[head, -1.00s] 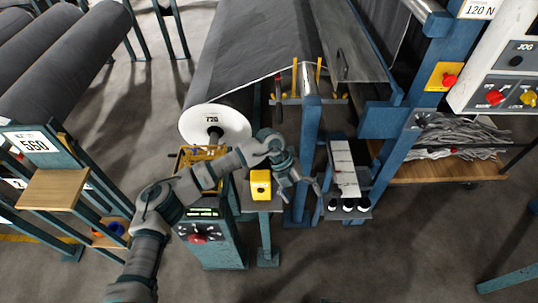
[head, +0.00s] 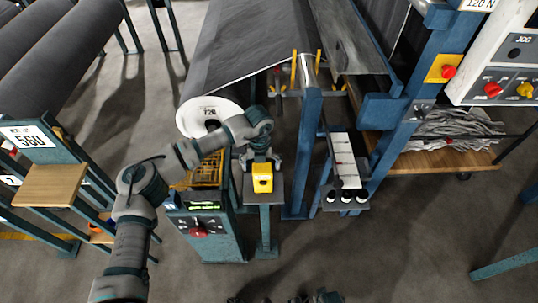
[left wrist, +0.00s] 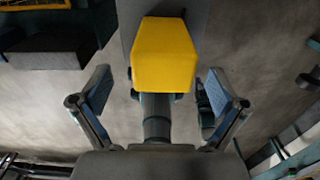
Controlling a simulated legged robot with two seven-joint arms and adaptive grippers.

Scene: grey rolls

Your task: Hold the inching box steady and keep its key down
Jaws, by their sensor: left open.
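The inching box is a small yellow box (head: 262,184) with a dark spot on its front. It sits on a narrow grey stand (head: 263,201) in the head view. My left gripper (head: 261,160) is right behind and over it, its fingers hard to make out there. In the left wrist view the yellow box (left wrist: 163,55) lies centred between the two spread fingers of my left gripper (left wrist: 163,88), with gaps on both sides. The key cannot be made out. Dark parts at the head view's bottom edge may belong to my right arm; its fingers are not clear.
A control post (head: 208,235) with a red knob stands left of the stand. A large grey roll with a white end disc (head: 205,108) is behind. Floor in front is clear.

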